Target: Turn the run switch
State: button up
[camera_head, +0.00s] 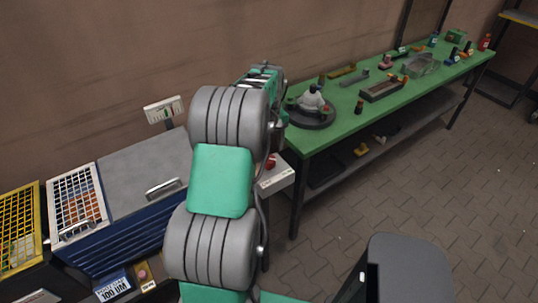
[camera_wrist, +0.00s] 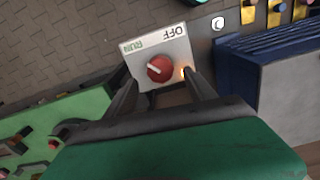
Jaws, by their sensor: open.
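The run switch is a red round knob (camera_wrist: 160,68) with a white pointer line, on a pale switch box (camera_wrist: 172,47) marked OFF and RUN. The pointer slants toward the left side of the plate, where RUN is printed. A small orange light glows by the knob's right side. My gripper (camera_wrist: 160,82) is open, with one dark finger on each side of the knob in the wrist view. I cannot tell whether the fingers touch it. In the head view the box (camera_head: 278,178) shows partly behind my arm, which hides the gripper.
A green workbench (camera_head: 330,128) with tools and parts stands to the right of the box. A blue cabinet (camera_head: 125,235) with a grey lid stands to the left, beside a wire-mesh crate (camera_head: 76,198). A small display (camera_head: 164,110) rises behind. Paved floor is open at right.

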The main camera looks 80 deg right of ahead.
aim_at(269, 158)
notch_tip(269, 158, down, 5)
jog(key=shift+f+p, duration=0.2)
jog(key=shift+p, duration=0.25)
jog(key=c, duration=1.4)
